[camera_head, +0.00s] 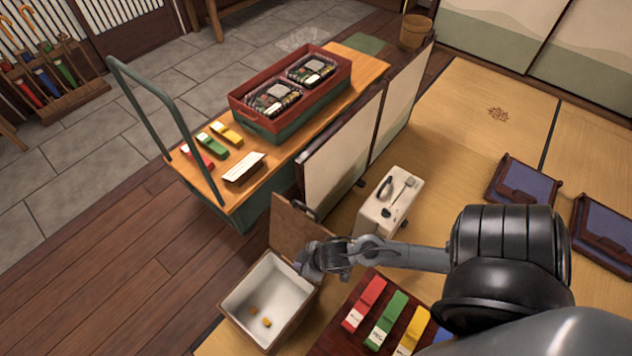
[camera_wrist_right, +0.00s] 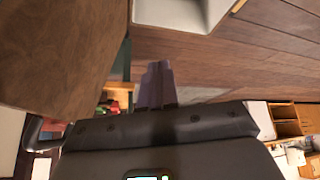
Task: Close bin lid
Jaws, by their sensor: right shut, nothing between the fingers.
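The bin (camera_head: 226,306) stands on the floor at the lower middle of the head view, with a pale inside and a few small yellow-brown bits at the bottom. Its brown wooden lid (camera_head: 292,229) stands up, open, at the bin's far side, with a dark handle at the top. My right gripper (camera_head: 306,262) is shut and empty beside the bin's right rim, near the lid's lower part. In the right wrist view, the shut fingers (camera_wrist_right: 155,85) lie between the lid's brown face (camera_wrist_right: 60,50) and the bin's pale edge (camera_wrist_right: 188,12). My left gripper is not in view.
A low table (camera_head: 368,312) with red, green and yellow packs is right of the bin. A white box (camera_head: 385,210) and a folding screen (camera_head: 340,160) stand behind. A cart (camera_head: 240,212) holds a red crate (camera_head: 335,75). The wooden floor left of the bin is clear.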

